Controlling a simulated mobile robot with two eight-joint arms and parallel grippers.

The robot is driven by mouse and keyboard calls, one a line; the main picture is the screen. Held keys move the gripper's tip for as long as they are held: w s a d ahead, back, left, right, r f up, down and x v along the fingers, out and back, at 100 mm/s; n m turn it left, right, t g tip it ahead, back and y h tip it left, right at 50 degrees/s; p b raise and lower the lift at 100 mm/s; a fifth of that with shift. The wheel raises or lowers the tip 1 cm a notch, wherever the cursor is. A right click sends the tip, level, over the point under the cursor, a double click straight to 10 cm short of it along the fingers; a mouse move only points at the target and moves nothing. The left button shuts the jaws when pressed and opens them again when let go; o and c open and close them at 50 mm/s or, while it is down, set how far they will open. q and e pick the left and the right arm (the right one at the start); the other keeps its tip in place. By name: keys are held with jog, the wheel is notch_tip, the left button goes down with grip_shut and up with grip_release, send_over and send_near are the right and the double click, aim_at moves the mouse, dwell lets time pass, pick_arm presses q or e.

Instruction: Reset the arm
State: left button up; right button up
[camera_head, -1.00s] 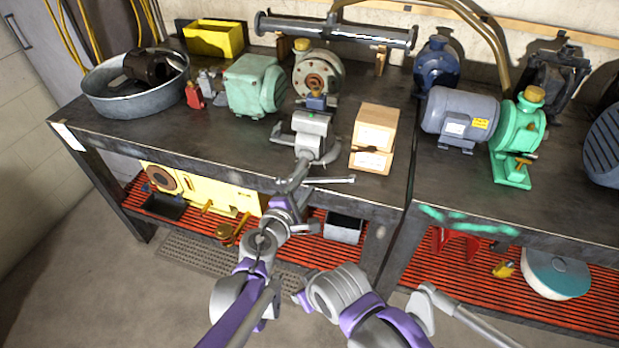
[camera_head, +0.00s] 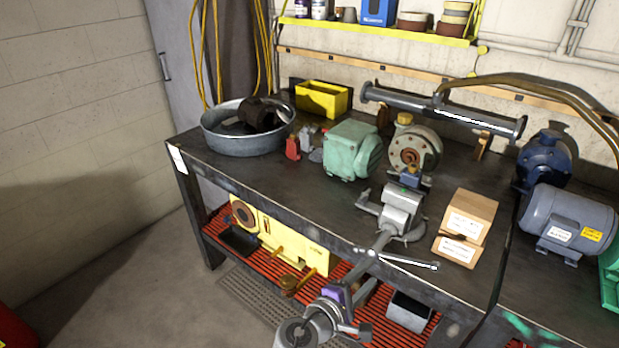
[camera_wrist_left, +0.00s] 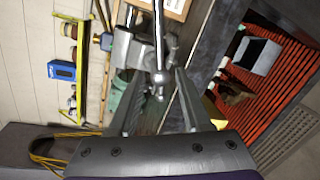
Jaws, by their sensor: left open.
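My left arm comes up from the bottom of the head view, grey with a purple band. Its gripper (camera_head: 366,278) is over the front edge of the workbench (camera_head: 300,205), close to the handle of a grey bench vise (camera_head: 398,212). In the left wrist view the two fingers of the left gripper (camera_wrist_left: 158,88) stand apart. The vise's bar (camera_wrist_left: 159,35) and its round end appear between or just beyond them; I cannot tell if they touch. My right gripper is not in view.
On the bench are cardboard boxes (camera_head: 466,225), a green motor (camera_head: 350,150), a flanged motor (camera_head: 414,148), a blue-grey motor (camera_head: 568,222) and a metal basin (camera_head: 220,143). A yellow unit (camera_head: 285,243) sits on the red lower shelf.

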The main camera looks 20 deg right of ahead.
pick_arm(q)
jog(key=w+a+r+n+t+y, duration=0.2)
jog(key=w+a+n, duration=0.1)
jog(key=a+n, duration=0.35)
jog(key=w+a+r+n+t+y, duration=0.2)
jog(key=w+a+n+t, duration=0.1)
jog(key=a+n, duration=0.3)
jog(key=a+n+y+p, duration=0.2)
jog(key=a+n+y, duration=0.6)
jog(key=a+n, duration=1)
jog(key=s+a+f+n+g+y, duration=0.25)
jog(key=s+a+n, duration=0.2)
jog(key=n, duration=0.35)
jog(key=s+a+f+n+g+y, duration=0.1)
jog(key=s+a+f+n, duration=0.3)
jog(key=n, duration=0.5)
jog(key=s+a+f+n+g+h+p, duration=0.1)
jog(key=s+f+n+g, duration=0.3)
jog(key=s+n, duration=0.7)
jog(key=shift+a+f+n+g+h, duration=0.15)
jog(key=shift+a+n+g+h, duration=0.35)
jog(key=shift+n, duration=0.55)
jog(key=shift+w, duration=0.1)
